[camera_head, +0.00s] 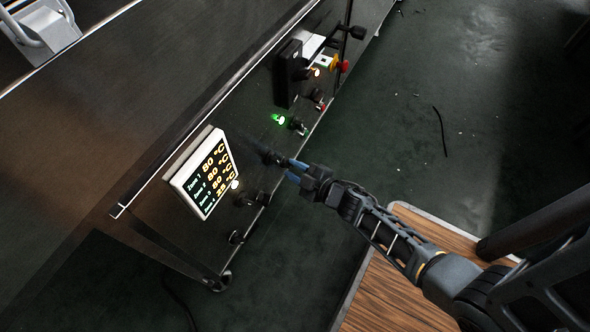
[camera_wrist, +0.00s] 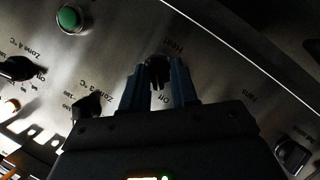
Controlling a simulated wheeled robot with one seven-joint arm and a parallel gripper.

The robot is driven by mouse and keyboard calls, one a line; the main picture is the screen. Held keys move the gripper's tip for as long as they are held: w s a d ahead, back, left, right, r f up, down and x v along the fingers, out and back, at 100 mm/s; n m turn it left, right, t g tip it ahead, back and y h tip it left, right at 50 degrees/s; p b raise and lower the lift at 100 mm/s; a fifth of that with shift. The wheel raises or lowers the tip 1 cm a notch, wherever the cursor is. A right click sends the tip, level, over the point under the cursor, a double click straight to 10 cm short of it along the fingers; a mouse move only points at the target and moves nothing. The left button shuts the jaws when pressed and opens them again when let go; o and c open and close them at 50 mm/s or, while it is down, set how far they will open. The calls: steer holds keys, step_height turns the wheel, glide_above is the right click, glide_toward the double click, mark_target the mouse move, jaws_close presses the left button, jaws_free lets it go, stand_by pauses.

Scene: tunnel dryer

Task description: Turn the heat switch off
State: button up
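The heat switch is a small black knob (camera_wrist: 158,72) on the metal panel, with the word "Heat" above it and "Off" below it in the wrist view. Its pointer direction is hard to make out. My gripper (camera_wrist: 158,82) has its two blue fingers on either side of this knob, with a narrow gap between them. I cannot tell whether they press on it. In the head view my gripper (camera_head: 291,168) reaches the panel from the right, and the knob (camera_head: 274,157) shows dark at the fingertips.
A display (camera_head: 205,174) with zone temperatures is left of my gripper. A lit green lamp (camera_head: 280,119) and several other knobs share the panel. A black box (camera_head: 289,74) and a red button (camera_head: 343,66) are further up. A wooden-topped surface (camera_head: 395,290) is below my arm.

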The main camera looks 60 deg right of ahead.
steer(key=shift+w+d+r, duration=0.1)
steer(key=shift+w+r, duration=0.2)
steer(key=p+v, duration=0.2)
steer(key=v, duration=0.5)
steer(key=shift+s+p, duration=0.3)
steer(key=shift+s, duration=0.05)
steer(key=shift+r, duration=0.1)
steer(key=s+a+r+m+y, duration=0.15)
steer(key=s+a+r, duration=0.4)
steer(key=r, duration=0.55)
steer(key=s+a+r+m+y, duration=0.1)
steer(key=s+a+r+m, duration=0.1)
steer(key=s+a+r, duration=0.6)
steer(key=s+a+r+m+y, duration=0.1)
steer(key=s+a+r+m, duration=0.15)
steer(key=r, duration=1.05)
step_height(320, 180, up, 34)
steer(key=p, duration=3.3)
steer(key=shift+a+t, duration=0.3)
steer(key=shift+a, duration=0.15)
